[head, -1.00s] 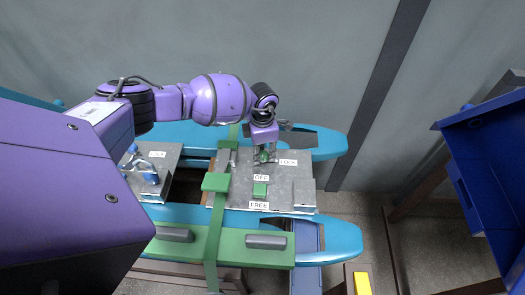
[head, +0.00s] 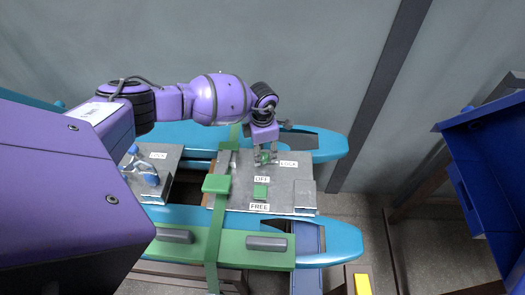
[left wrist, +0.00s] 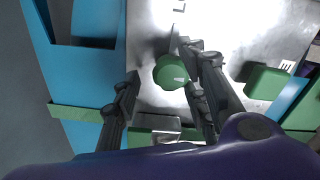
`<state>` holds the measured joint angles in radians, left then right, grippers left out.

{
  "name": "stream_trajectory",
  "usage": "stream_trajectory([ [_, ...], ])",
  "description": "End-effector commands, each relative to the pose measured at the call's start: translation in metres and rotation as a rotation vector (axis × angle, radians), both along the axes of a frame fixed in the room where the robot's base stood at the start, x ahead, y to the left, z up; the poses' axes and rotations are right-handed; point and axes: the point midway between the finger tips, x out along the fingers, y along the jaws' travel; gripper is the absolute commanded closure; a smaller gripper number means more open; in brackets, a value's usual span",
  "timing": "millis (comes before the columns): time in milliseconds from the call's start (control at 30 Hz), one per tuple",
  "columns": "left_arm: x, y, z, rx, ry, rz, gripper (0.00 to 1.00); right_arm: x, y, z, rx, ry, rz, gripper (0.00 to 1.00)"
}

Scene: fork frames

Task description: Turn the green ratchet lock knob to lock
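The green ratchet lock knob (left wrist: 172,72) is round with a pale mark on its top. It stands on a grey metal plate (head: 235,200). My left gripper (head: 266,158) points down over the knob near the LOCK label (head: 288,164). In the left wrist view its fingers (left wrist: 160,86) are spread, with the knob between them. The right-hand fingers are close to the knob; whether they touch it I cannot tell. The left-hand finger stands apart from it. An OFF label (head: 262,179) and a FREE label (head: 259,207) are also on the plate. My right gripper is not in view.
A green block (head: 260,194) sits on the plate between OFF and FREE. A green strap (head: 215,185) crosses left of it. A second plate with a clear, blue-capped object (head: 145,172) is further left. A blue bin (head: 485,165) stands at the right.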

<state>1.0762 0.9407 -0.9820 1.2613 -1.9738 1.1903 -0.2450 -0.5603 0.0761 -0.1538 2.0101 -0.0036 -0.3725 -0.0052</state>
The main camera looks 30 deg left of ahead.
Motion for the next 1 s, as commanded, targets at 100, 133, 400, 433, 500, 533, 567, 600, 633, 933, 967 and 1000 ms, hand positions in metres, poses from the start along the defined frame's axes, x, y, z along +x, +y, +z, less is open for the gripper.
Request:
stream_trajectory([
  [100,0.0,-0.002,0.0,-0.003,0.0,-0.002,0.61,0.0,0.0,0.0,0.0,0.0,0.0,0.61],
  [133,0.0,-0.002,-0.001,-0.003,0.0,-0.002,0.61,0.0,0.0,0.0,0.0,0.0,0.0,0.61],
  [400,-0.001,-0.002,0.013,-0.004,0.002,-0.004,0.61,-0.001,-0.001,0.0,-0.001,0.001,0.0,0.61],
  [433,-0.001,-0.002,0.018,-0.004,0.002,-0.004,0.61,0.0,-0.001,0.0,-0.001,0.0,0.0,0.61],
  [500,-0.001,-0.001,0.032,-0.002,0.001,-0.004,0.61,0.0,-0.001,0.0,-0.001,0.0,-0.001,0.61],
  [533,-0.001,-0.001,0.038,-0.002,0.001,-0.004,0.61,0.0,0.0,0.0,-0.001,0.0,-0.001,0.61],
  [567,-0.001,-0.001,0.045,-0.001,0.0,-0.004,0.61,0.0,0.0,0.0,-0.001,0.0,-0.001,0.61],
  [600,-0.001,-0.001,0.054,-0.001,0.0,-0.004,0.61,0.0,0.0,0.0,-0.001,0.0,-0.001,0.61],
  [633,-0.001,-0.001,0.061,-0.002,-0.001,-0.004,0.61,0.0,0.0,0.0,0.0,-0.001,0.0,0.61],
  [933,-0.001,-0.001,0.111,-0.001,-0.001,-0.002,0.61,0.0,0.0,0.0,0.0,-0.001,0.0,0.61],
  [967,-0.001,-0.001,0.114,-0.001,-0.001,-0.001,0.61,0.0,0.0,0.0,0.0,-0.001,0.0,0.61],
  [1000,-0.001,-0.001,0.116,-0.001,-0.001,-0.001,0.61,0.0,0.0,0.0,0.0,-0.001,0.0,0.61],
])
